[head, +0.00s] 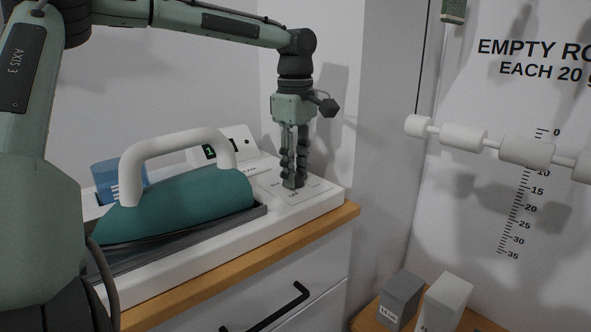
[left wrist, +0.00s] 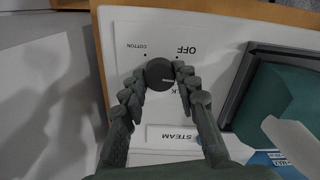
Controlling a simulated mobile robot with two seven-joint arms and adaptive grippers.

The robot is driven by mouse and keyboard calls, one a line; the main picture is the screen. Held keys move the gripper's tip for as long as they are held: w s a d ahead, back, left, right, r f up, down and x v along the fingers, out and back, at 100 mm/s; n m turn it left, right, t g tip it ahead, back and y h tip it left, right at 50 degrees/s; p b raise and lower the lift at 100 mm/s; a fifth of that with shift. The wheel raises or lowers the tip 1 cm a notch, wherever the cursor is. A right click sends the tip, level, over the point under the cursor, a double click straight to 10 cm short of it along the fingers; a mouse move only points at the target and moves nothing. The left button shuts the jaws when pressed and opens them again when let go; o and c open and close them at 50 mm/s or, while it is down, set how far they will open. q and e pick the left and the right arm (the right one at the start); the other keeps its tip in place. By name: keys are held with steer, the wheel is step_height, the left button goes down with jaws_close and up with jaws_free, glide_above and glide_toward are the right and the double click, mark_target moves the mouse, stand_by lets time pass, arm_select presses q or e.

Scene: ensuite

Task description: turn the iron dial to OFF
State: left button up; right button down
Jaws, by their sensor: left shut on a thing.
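The dial (left wrist: 159,71) is a dark round knob on a white panel (left wrist: 126,28), in the left wrist view. Labels OFF (left wrist: 186,50), COTTON and a partly covered one ending in "LK" surround it, upside down in that view. A light line on the knob points toward the right of that picture, below OFF. My left gripper (left wrist: 160,76) is shut on the dial, one finger on each side. In the head view my left gripper (head: 293,182) points straight down at the panel's right end and mostly hides the dial. My right gripper is not in view.
A teal iron (head: 190,207) with a white handle lies in a dark tray left of the gripper. A blue container (head: 105,178) and a small display (head: 209,151) stand behind. The wooden counter edge (head: 335,219) is close. A white roller rail (head: 463,136) is at right.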

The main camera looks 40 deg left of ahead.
mark_target(295, 175)
arm_select(q)
steer(key=n, duration=0.4)
steer(key=shift+r+n, duration=0.1)
steer(key=shift+n, duration=0.2)
steer(key=n, duration=0.4)
steer(key=shift+n, duration=0.3)
steer(key=o, duration=1.2)
steer(key=shift+c, duration=0.2)
step_height(295, 175, up, 12)
